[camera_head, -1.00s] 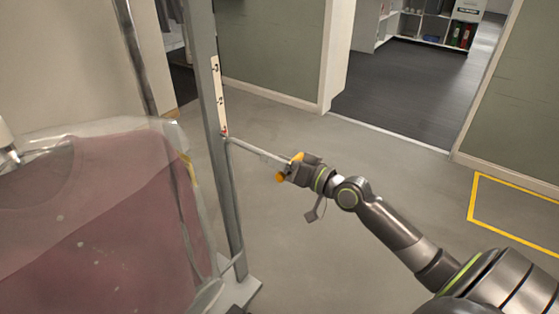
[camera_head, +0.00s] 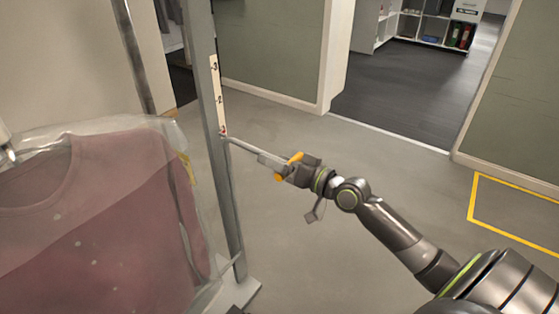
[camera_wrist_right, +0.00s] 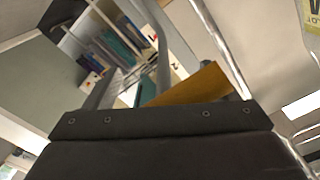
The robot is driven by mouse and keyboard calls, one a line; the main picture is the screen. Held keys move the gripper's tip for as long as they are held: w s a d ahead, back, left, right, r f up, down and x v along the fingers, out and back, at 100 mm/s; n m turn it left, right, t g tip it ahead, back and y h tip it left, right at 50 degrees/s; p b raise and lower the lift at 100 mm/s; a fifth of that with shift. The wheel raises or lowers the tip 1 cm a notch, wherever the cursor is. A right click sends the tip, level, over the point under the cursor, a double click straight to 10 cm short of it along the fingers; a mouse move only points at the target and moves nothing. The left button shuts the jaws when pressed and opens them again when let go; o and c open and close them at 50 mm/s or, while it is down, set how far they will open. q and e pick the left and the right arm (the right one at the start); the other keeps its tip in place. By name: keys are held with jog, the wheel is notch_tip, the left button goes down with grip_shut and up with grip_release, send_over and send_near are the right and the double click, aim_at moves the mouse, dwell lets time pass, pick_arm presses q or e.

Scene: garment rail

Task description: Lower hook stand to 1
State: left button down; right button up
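The hook stand is a grey upright post (camera_head: 212,130) with a white scale strip (camera_head: 216,85) on it. The strip reads 3 at the top and 2 below, with a red mark (camera_head: 224,132) at its lower end. A thin rod (camera_head: 243,146) leaves the post just below the red mark and slopes down to the right. My right gripper (camera_head: 287,168) is at the rod's outer end, its orange fingers on either side of it. I cannot tell whether they press on it. In the right wrist view one orange finger (camera_wrist_right: 190,84) shows. My left gripper is out of view.
A dusty-red garment (camera_head: 95,220) in a clear cover hangs left of the post, close to it. The stand's base plate (camera_head: 240,294) is on the floor below. Open grey floor (camera_head: 370,200) lies right of the post. A doorway with shelves (camera_head: 435,25) is behind.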

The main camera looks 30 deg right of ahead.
jog(key=shift+s+f, duration=0.1)
jog(key=shift+f, duration=0.15)
jog(key=shift+s+d+f, duration=0.1)
jog(key=shift+s+d, duration=0.1)
jog(key=shift+s, duration=0.25)
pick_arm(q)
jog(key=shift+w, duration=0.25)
pick_arm(e)
jog(key=v, duration=1.6)
jog(key=shift+r, duration=0.3)
jog(key=shift+s, duration=0.15)
